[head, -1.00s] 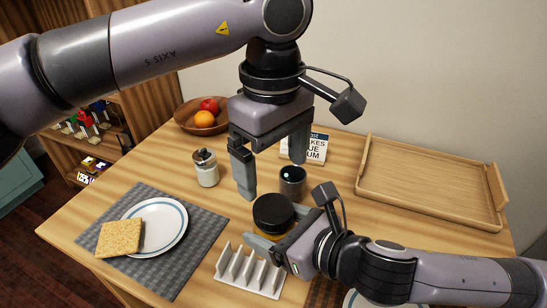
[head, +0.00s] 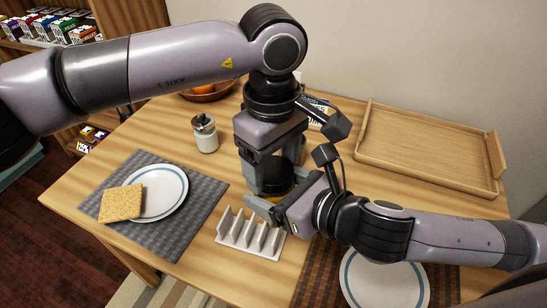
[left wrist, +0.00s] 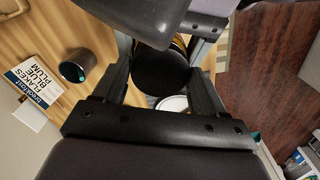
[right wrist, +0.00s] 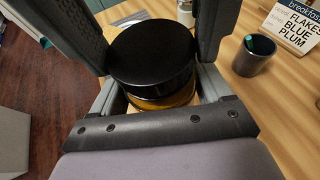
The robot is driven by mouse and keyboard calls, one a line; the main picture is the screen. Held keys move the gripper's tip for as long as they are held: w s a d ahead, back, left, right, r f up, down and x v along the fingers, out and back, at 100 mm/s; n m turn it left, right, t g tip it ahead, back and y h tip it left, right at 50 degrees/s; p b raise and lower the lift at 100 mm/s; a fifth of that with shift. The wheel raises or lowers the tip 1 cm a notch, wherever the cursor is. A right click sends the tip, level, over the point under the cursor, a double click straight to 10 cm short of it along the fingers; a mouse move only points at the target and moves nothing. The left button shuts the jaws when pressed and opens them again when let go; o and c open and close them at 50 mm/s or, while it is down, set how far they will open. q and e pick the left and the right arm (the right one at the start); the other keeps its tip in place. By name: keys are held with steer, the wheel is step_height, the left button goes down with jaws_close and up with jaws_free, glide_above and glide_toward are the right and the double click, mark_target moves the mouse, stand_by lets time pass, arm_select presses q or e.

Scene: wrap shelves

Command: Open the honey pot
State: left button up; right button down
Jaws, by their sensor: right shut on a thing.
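The honey pot has an amber body (right wrist: 165,101) and a wide black lid, which shows in the right wrist view (right wrist: 152,52) and in the left wrist view (left wrist: 160,73). The lid is on the pot, and the pot stands upright. My right gripper (head: 280,203) is shut on the pot's body from the right front. My left gripper (head: 272,180) points down from above, with one finger on each side of the lid. Its fingers look open, with small gaps beside the lid.
A white rack (head: 248,236) stands just in front of the pot. A glass jar (head: 205,134), a plate with toast (head: 122,203) and a wooden tray (head: 425,150) lie farther out.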

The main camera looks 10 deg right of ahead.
arm_select(q)
steer(key=shift+d, duration=0.1)
steer(key=c, duration=0.5)
steer(key=shift+o, duration=0.2)
steer(key=shift+r, duration=0.1)
steer(key=n, duration=0.5)
steer(key=shift+n, duration=0.3)
steer(key=n, duration=0.4)
steer(key=shift+w, duration=0.1)
steer(key=o, duration=1.1)
steer(key=shift+o, duration=0.3)
